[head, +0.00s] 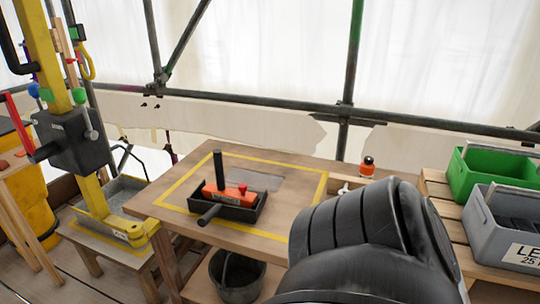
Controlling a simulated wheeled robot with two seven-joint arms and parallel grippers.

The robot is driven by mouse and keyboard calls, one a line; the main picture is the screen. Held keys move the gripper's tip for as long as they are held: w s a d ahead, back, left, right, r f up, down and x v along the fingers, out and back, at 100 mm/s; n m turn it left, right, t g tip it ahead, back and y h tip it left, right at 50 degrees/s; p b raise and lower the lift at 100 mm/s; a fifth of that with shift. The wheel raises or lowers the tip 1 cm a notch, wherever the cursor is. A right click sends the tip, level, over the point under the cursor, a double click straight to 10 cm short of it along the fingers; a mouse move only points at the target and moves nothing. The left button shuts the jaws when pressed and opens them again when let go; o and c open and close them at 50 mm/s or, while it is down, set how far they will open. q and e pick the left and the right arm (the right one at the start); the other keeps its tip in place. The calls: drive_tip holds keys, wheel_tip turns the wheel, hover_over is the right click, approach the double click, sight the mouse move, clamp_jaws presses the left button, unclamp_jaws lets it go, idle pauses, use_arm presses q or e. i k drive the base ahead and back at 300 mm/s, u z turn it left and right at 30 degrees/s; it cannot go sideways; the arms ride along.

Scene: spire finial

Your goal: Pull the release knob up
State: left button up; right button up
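I cannot tell for certain which part is the release knob. A small orange and black knob-like piece (367,166) stands at the table's back right. Neither gripper shows in the head view. A large black arm link of mine fills the lower right and hides part of the table.
A wooden table (165,207) with a yellow taped outline holds a black tray (255,213) with an orange tool (232,196). A black bucket (236,280) sits below. Green (505,178) and grey (485,225) crates stand at right. Scaffold tubes (240,97) run behind.

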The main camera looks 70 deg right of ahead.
sight(242, 188)
drive_tip(key=z, duration=1.25)
drive_tip(key=i, duration=0.25)
drive_tip(key=z, duration=0.1)
